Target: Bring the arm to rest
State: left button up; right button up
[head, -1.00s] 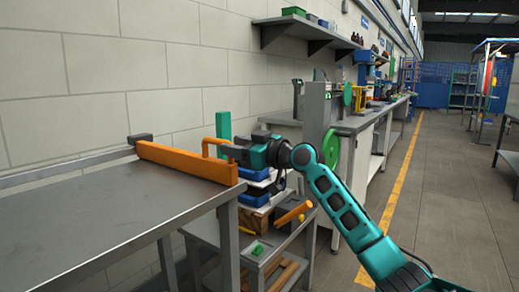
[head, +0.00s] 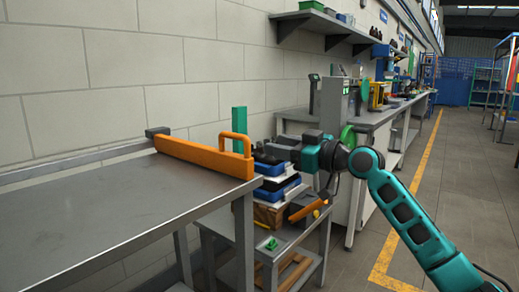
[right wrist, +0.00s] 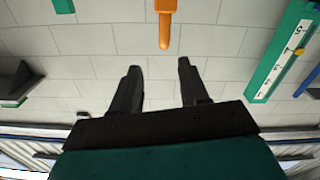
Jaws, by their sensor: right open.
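My right gripper (head: 262,153) is open and empty. It hangs in the air just right of the upright handle of a long orange bar-shaped object (head: 204,158), past the right end of the grey table. In the right wrist view my two dark fingers (right wrist: 159,67) stand apart with only wall between them. An orange piece (right wrist: 165,22) shows beyond the fingertips. My right arm reaches in from the lower right in the head view. My left gripper is not in view.
The grey metal table (head: 100,222) fills the lower left. A low trolley (head: 290,243) with blue bins (head: 278,190) stands below my gripper. A workbench (head: 385,120) runs along the wall behind. The floor right of the yellow line (head: 408,195) is open.

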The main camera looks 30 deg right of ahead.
jog(key=s+a+f+m+g+h, duration=0.15)
jog(key=s+a+f, duration=0.3)
jog(key=f, duration=0.65)
jog(key=s+a+f+g, duration=0.25)
jog(key=a+f, duration=0.35)
jog(key=f, duration=0.5)
jog(key=s+a+f+m+g, duration=0.1)
jog(key=s+a+f, duration=0.4)
jog(key=f, duration=0.6)
jog(key=s+a+f+g, duration=0.1)
jog(key=s+a+f, duration=0.6)
jog(key=s+a, duration=0.3)
pick_arm(q)
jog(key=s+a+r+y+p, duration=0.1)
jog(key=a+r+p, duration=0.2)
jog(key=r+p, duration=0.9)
jog(key=p, duration=0.5)
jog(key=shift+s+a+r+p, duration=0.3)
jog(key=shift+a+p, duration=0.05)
pick_arm(e)
jog(key=s+d+r+m+h, duration=0.1)
jog(key=s+d+r+h, duration=0.1)
jog(key=r, duration=1)
jog(key=shift+s+d, duration=0.7)
jog(key=shift+d, duration=0.35)
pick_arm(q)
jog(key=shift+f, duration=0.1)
